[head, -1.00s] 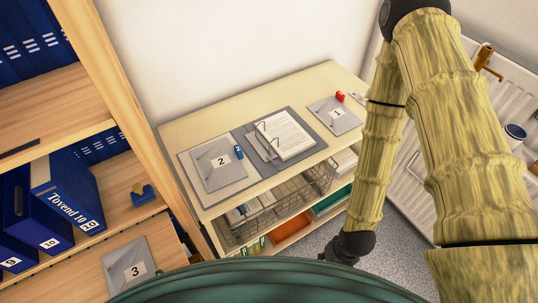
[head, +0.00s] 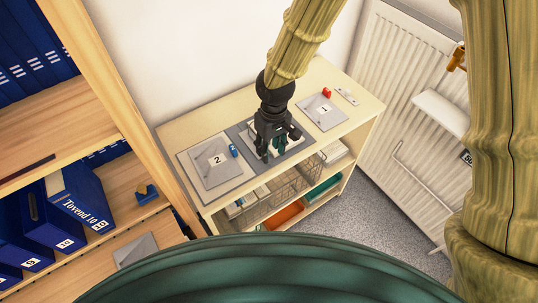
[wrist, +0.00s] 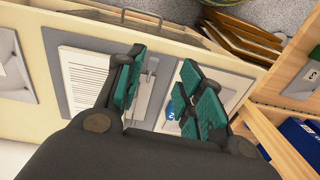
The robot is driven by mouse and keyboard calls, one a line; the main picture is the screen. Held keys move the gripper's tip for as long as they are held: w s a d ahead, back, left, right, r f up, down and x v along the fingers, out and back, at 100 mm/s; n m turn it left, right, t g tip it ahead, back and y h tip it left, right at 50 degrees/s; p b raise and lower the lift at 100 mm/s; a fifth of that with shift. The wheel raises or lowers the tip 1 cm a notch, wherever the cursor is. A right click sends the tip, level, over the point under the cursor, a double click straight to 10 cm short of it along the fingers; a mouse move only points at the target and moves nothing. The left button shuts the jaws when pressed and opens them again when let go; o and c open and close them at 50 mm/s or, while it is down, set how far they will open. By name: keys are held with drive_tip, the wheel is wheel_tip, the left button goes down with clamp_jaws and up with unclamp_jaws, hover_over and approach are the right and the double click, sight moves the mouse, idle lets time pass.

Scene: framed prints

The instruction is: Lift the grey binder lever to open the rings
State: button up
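The grey binder (head: 238,136) lies open on the top of a low pale shelf unit, with white paper (wrist: 88,80) on one side. In the head view my gripper (head: 275,150) is over the binder and hides most of its middle. In the wrist view the grey binder (wrist: 55,60) lies below the fingers. The metal ring mechanism (wrist: 146,72) shows partly between the green finger pads, nearer the left one. My gripper (wrist: 160,68) is open, with nothing between the pads. Whether a finger touches the lever cannot be told.
A grey plate marked 2 (head: 212,172) with a small blue object (head: 233,151) lies left of the binder. A plate marked 1 (head: 321,112) and a red object (head: 327,92) lie right. A wire basket (head: 290,187) sits below. A wooden bookcase (head: 105,100) stands left, a radiator (head: 385,90) right.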

drive_tip(key=shift+h, duration=0.3)
drive_tip(key=shift+w+a+f+p, duration=0.15)
drive_tip(key=shift+f+p, duration=0.3)
drive_tip(key=shift+f, duration=0.85)
drive_tip(key=shift+w+f+p, duration=0.3)
drive_tip(key=shift+f+p, duration=0.1)
drive_tip(key=shift+f, duration=0.95)
drive_tip(key=shift+w+a+f+p, duration=0.15)
drive_tip(key=shift+f+p, duration=0.3)
drive_tip(key=shift+f, duration=0.85)
clamp_jaws()
